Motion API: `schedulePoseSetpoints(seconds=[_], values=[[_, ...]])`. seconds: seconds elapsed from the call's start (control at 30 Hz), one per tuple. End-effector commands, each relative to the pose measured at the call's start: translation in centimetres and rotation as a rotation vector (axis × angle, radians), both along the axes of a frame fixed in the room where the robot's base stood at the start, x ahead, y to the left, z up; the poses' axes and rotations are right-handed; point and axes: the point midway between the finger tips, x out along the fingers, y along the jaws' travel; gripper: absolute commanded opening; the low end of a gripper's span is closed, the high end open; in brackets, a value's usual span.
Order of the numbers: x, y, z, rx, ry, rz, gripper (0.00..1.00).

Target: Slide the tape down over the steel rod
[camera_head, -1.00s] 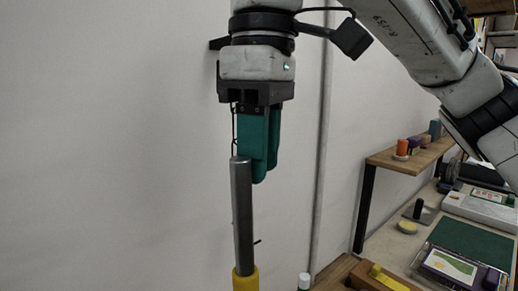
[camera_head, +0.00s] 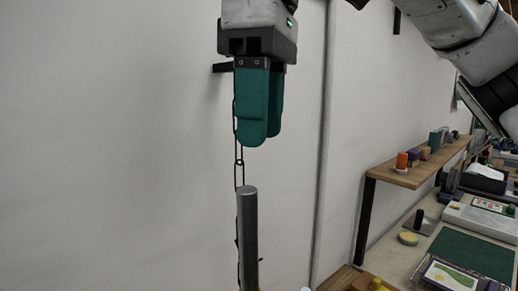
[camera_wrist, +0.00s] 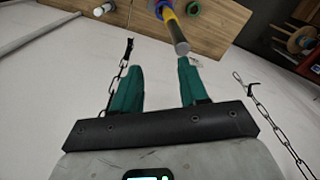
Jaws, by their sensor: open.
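The steel rod (camera_head: 248,235) stands upright, its bare top end showing in the head view. It also shows in the wrist view (camera_wrist: 178,34), pointing toward the camera. A yellow band (camera_wrist: 168,14), apparently the tape, sits around the rod lower down, with blue beside it at the wrist view's top edge. In the head view the rod's lower part is cut off by the frame. My gripper (camera_head: 263,138) has green fingers pointing down, above the rod top with a clear gap. In the wrist view my gripper (camera_wrist: 160,68) is open, with nothing between its fingers.
A dark chain (camera_head: 239,172) hangs behind the rod; the wrist view shows another chain (camera_wrist: 268,120) at right. A wooden shelf (camera_head: 415,170) with small objects and a workbench with a green mat (camera_head: 470,253) stand at right. The left side is bare wall (camera_head: 110,150).

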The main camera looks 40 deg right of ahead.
Motion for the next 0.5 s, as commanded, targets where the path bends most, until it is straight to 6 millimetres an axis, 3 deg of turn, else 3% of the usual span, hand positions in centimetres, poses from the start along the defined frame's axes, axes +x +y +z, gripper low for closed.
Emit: schedulePoseSetpoints(seconds=[0.2, 0.5], values=[[0.0, -0.3, 2.6, -0.004, 0.0, -0.005, 0.44], [-0.1, -0.3, 3.4, -0.003, 0.002, -0.003, 0.44]])
